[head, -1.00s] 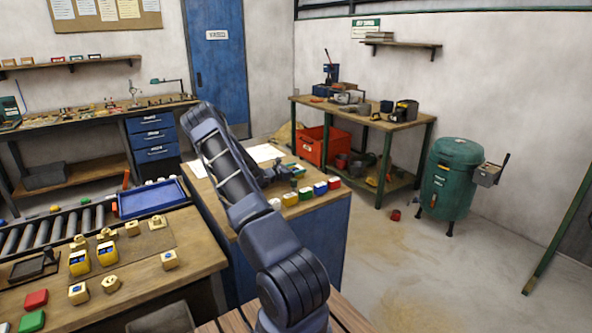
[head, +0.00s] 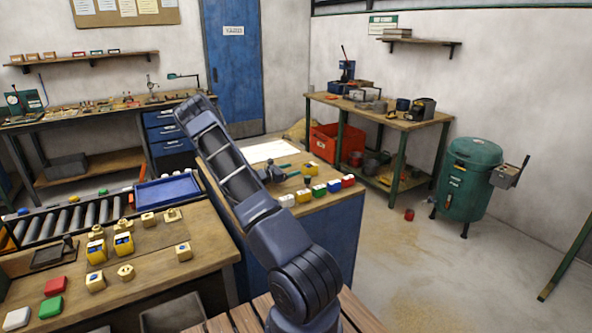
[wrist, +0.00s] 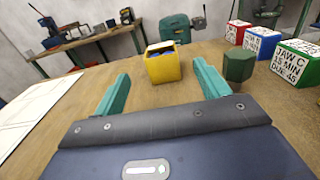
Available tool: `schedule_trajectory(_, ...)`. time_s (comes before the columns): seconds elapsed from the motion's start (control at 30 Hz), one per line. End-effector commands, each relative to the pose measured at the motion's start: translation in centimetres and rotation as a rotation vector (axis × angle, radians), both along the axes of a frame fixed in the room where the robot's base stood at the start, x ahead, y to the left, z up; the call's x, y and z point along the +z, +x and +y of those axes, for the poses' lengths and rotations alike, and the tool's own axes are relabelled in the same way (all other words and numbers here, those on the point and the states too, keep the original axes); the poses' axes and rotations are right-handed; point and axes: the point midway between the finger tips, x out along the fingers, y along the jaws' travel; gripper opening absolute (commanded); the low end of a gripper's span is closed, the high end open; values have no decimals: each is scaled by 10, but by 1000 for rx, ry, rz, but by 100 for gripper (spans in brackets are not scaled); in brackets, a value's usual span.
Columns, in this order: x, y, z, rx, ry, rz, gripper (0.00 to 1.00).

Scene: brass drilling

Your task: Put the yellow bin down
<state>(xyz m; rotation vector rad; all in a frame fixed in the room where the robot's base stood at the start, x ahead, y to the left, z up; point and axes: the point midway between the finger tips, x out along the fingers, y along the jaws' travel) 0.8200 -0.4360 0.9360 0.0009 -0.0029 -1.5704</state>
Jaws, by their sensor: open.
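The yellow bin (wrist: 163,67) stands upright on the wooden top of the blue bench, with something blue inside it. In the head view it is a small yellow shape (head: 312,169) at the bench's far right part. My gripper (wrist: 160,72) is open, its two green fingers spread wide. The bin is ahead of the fingertips, roughly centred between them, and no finger appears to touch it. In the head view my gripper (head: 291,173) is low over the bench, just left of the bin.
A dark green hexagonal piece (wrist: 238,66) stands close by the right finger. Labelled red (wrist: 236,31), blue (wrist: 262,41) and green (wrist: 297,62) blocks stand to the right. A white sheet (wrist: 45,105) lies left.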

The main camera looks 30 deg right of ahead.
Motion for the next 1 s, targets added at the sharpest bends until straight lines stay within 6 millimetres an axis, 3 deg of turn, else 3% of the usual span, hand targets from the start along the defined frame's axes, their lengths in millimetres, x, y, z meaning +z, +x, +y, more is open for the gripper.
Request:
schedule_trajectory(0.27, 20, -16, 10, -52, 63, -82, 74)
schedule_trajectory(0.67, 86, -84, 46, -262, 325, -403, 74)
schedule_trajectory(1.0, 137, -142, 92, -425, 545, -657, 74)
